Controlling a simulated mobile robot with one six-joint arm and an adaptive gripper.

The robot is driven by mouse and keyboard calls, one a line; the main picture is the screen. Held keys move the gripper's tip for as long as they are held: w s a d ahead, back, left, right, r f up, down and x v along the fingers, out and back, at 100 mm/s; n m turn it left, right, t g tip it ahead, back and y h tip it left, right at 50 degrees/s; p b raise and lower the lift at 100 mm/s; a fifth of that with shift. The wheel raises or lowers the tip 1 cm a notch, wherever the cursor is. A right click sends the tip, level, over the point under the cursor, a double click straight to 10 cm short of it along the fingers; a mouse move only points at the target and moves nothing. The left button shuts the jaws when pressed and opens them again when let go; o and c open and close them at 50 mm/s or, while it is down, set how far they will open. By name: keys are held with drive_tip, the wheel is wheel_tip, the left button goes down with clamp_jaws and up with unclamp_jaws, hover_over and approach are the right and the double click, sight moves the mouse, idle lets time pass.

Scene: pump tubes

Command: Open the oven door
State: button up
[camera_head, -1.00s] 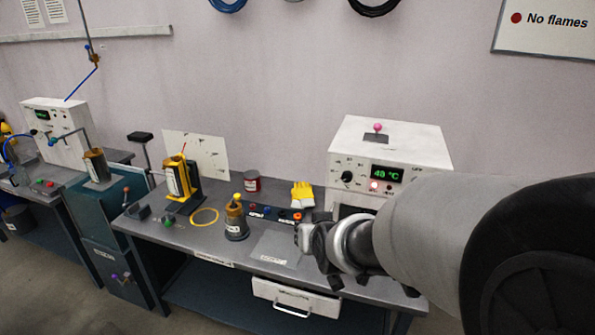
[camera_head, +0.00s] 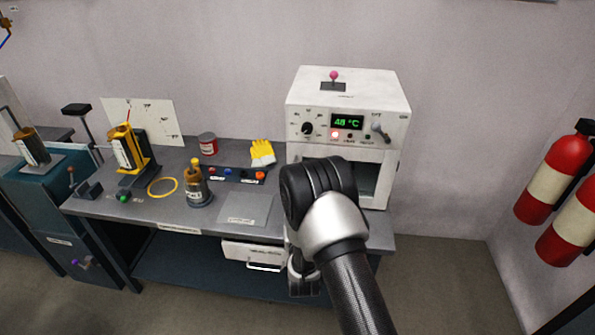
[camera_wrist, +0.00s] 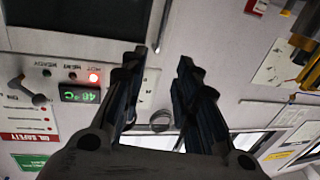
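The white oven (camera_head: 390,112) stands at the bench's right end. Its front has a dial, a lit green temperature display, a red light and a lever. A dark window or opening (camera_head: 386,185) shows below the panel, partly behind my arm; I cannot tell whether the door is ajar. In the wrist view the oven front (camera_wrist: 50,58) appears turned over, with a dark pane (camera_wrist: 75,22) at the top. My gripper (camera_wrist: 160,65) has its two dark fingers apart, in front of the oven. A small round metal part (camera_wrist: 160,122) shows between them. No handle is clearly seen in the grip.
The bench holds a brown bottle (camera_head: 197,188), yellow gloves (camera_head: 262,152), a red can (camera_head: 208,144) and a yellow pump stand (camera_head: 124,150). A white drawer (camera_head: 250,252) hangs under the bench. Fire extinguishers (camera_head: 555,172) hang on the right wall. Floor right of the bench is clear.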

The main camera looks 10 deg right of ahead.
drive_tip(key=w+b, duration=0.1)
drive_tip(key=w, duration=0.4)
drive_tip(key=w+d+b, duration=0.1)
drive_tip(key=w, duration=0.5)
drive_tip(key=w+d+b, duration=0.1)
drive_tip(key=w, duration=0.4)
drive_tip(key=shift+w, duration=0.2)
drive_tip(key=shift+c, duration=0.6)
drive_tip(key=c, duration=0.5)
clamp_jaws()
drive_tip(key=shift+a+r, duration=0.1)
